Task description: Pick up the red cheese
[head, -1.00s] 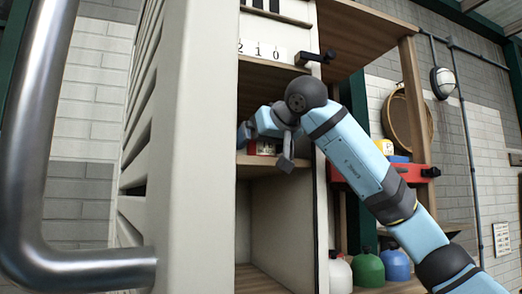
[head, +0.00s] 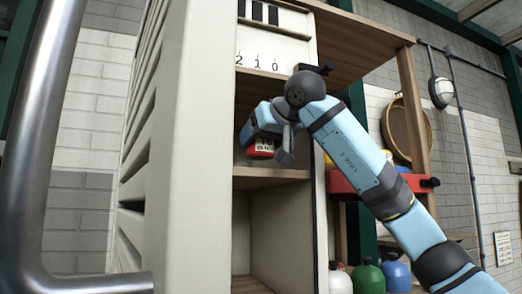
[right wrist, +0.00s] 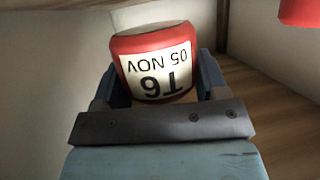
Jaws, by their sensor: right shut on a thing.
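In the head view the cheese (head: 263,146) shows partly below my right gripper (head: 264,132), with a gap above the shelf board (head: 272,173). The arm and hand hide part of it. My left gripper is not in view.
A second red thing (right wrist: 301,10) shows at the top right of the right wrist view. A pale slatted panel (head: 170,150) with a large metal handle (head: 30,150) stands at the left. Green (head: 368,277) and blue (head: 396,276) containers stand low at the right.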

